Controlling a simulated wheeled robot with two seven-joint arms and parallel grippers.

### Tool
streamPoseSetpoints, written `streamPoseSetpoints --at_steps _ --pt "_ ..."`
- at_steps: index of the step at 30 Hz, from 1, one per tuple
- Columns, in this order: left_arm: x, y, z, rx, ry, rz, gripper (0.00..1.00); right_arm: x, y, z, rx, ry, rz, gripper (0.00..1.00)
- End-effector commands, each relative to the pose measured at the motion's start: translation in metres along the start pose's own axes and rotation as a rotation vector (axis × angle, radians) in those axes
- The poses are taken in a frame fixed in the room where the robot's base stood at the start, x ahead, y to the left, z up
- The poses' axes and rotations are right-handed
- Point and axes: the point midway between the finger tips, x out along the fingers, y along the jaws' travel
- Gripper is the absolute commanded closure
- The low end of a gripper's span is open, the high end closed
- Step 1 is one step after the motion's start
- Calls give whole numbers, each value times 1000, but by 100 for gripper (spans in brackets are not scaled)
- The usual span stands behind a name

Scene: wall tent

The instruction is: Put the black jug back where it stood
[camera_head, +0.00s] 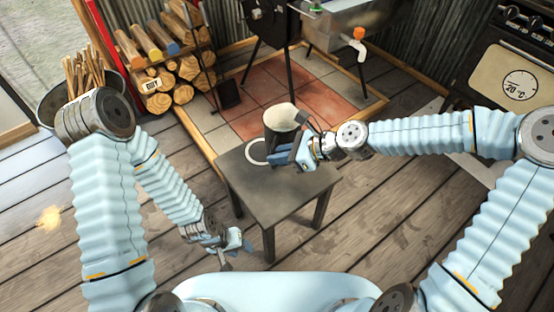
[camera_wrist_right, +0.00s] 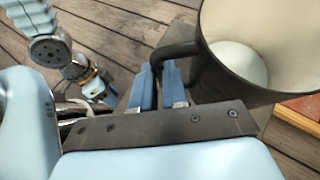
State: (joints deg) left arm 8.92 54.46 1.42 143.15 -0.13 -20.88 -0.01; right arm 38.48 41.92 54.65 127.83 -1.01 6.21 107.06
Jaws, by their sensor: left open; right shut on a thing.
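The black jug (camera_head: 279,124), cream inside, is over the far edge of the small dark table (camera_head: 275,190). My right gripper (camera_head: 285,156) is shut on its handle. In the right wrist view the jug (camera_wrist_right: 235,78) fills the upper right and its handle (camera_wrist_right: 178,50) runs to my fingers. The jug looks roughly upright. Its base is hidden, so I cannot tell whether it touches the table. A white ring (camera_head: 250,157) lies on the tabletop, left of the jug. My left gripper (camera_head: 235,248) is open and empty, low beside the table's near left side.
The table's near part is bare. Behind it is a tiled hearth (camera_head: 305,92) with a wooden border and a stove (camera_head: 350,25) on legs. A log rack (camera_head: 170,65) stands back left, a kindling bucket (camera_head: 60,95) at left, an oven (camera_head: 510,80) at right.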

Motion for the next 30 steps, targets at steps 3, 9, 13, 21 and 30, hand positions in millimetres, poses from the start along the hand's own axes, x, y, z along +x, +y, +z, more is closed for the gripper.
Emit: streamPoseSetpoints --at_steps 3,9,13,21,30 --pt "4 -2 0 -1 1 -1 57 -5 9 10 -54 -2 73 100" --pt "4 -2 0 -1 1 -1 57 -8 14 14 -77 -1 110 100" --pt "4 -2 0 -1 2 -1 57 -8 14 14 -76 0 109 100" --pt "-6 5 1 3 -3 3 57 -11 14 17 -77 -7 116 100" --pt "14 -9 -2 -5 6 -5 57 9 14 -13 -78 -7 115 100"
